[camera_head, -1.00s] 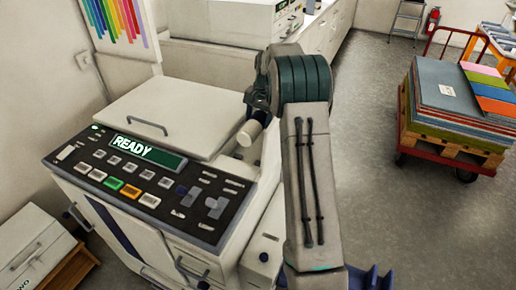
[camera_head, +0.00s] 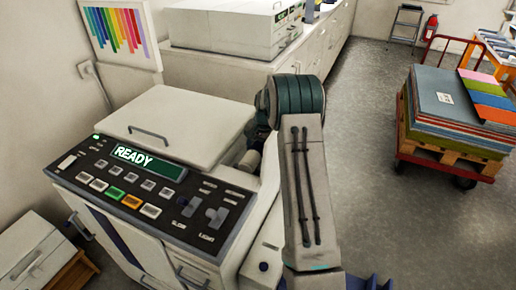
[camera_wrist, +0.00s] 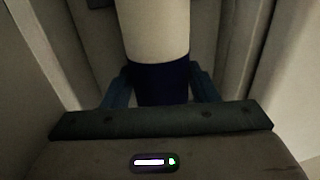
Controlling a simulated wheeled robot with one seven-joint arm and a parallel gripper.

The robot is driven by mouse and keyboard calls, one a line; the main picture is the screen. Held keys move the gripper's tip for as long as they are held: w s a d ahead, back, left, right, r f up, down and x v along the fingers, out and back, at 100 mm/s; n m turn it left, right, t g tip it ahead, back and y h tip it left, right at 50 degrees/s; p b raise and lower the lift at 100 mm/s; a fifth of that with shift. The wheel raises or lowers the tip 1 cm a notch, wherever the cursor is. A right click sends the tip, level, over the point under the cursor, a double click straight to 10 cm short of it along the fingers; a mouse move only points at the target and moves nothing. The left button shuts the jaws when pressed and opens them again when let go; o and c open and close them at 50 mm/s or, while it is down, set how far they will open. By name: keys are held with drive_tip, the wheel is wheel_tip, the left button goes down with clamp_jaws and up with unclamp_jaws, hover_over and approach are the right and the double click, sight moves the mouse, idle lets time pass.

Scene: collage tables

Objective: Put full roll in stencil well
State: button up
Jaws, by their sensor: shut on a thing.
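In the wrist view my gripper (camera_wrist: 160,88) is shut on a roll (camera_wrist: 153,30), a pale cylinder with a dark blue band at the end near my palm. Pale walls (camera_wrist: 285,70) stand close on both sides of the roll, so it appears to be down in a recess. In the head view a small part of the roll (camera_head: 249,160) shows low beside the printer's right side, next to my arm. My arm hides most of the roll, the fingers and the stencil well there. I cannot tell whether the roll touches the bottom.
The printer (camera_head: 175,118) has a closed lid and a panel reading READY (camera_head: 147,161). A cart (camera_head: 440,150) with stacked coloured sheets stands at the right. A long counter (camera_head: 315,45) runs along the back. The floor between counter and cart is clear.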

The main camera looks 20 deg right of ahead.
drive_tip(key=o, duration=1.1)
drive_tip(key=shift+r, duration=0.1)
drive_tip(key=r, duration=0.4)
drive_tip(key=s+d+r+b, duration=0.1)
drive_tip(key=r, duration=0.7)
drive_tip(key=shift+s+d, duration=0.15)
drive_tip(key=shift+s, duration=0.05)
